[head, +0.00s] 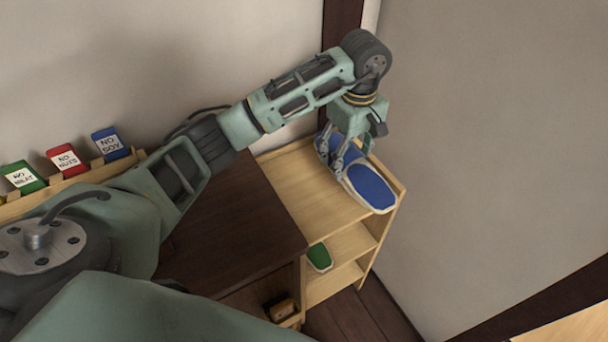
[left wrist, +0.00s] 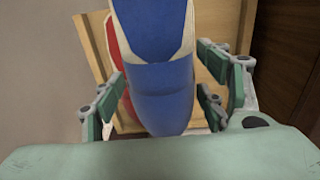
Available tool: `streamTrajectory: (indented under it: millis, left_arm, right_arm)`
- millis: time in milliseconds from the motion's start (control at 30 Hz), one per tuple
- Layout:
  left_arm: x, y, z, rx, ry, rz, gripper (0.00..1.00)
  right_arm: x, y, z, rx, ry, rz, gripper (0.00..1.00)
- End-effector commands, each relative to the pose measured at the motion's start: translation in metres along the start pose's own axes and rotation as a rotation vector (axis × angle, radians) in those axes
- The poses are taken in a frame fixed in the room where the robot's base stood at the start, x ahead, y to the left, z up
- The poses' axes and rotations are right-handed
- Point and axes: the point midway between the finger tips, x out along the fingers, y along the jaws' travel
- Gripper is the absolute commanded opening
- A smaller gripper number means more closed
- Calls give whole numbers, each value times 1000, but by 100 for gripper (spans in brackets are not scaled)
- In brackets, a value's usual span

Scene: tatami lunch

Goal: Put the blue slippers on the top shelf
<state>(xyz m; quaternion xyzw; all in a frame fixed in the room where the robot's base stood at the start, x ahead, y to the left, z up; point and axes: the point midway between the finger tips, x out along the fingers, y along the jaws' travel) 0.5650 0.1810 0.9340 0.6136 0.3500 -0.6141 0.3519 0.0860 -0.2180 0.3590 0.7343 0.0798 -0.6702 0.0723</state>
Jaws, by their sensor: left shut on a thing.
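A blue slipper (head: 370,187) with a pale rim is over the top board of a light wooden shelf (head: 312,183) in the head view. My left gripper (head: 345,158) is shut on it from above, hiding its middle. I cannot tell whether its sole touches the board. In the left wrist view the blue slipper (left wrist: 160,85) lies between the fingers of my left gripper (left wrist: 165,100), above the light wood (left wrist: 92,45). A second blue slipper cannot be made out. My right gripper is not in view.
A red item (left wrist: 122,70) shows partly beneath the slipper. A green slipper (head: 319,257) is on a lower shelf, and a brown object (head: 283,308) sits lower down. A dark table (head: 235,215) adjoins the shelf at left. A wall (head: 490,130) stands close on the right.

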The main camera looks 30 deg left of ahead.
Motion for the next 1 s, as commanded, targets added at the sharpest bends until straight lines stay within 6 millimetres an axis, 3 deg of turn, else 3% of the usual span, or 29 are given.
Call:
streamTrajectory:
  millis: [167, 533, 767, 1000]
  left_arm:
    - [11, -16, -14, -3, -2, -4, 37]
    - [58, -75, -68, -4, -2, -4, 37]
    - [72, -86, -79, -1, -1, -1, 37]
    - [104, -86, -79, -2, -3, -1, 37]
  right_arm:
    - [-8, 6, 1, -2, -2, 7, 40]
    - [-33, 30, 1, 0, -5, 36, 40]
    - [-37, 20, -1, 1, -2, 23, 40]
    - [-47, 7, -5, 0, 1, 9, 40]
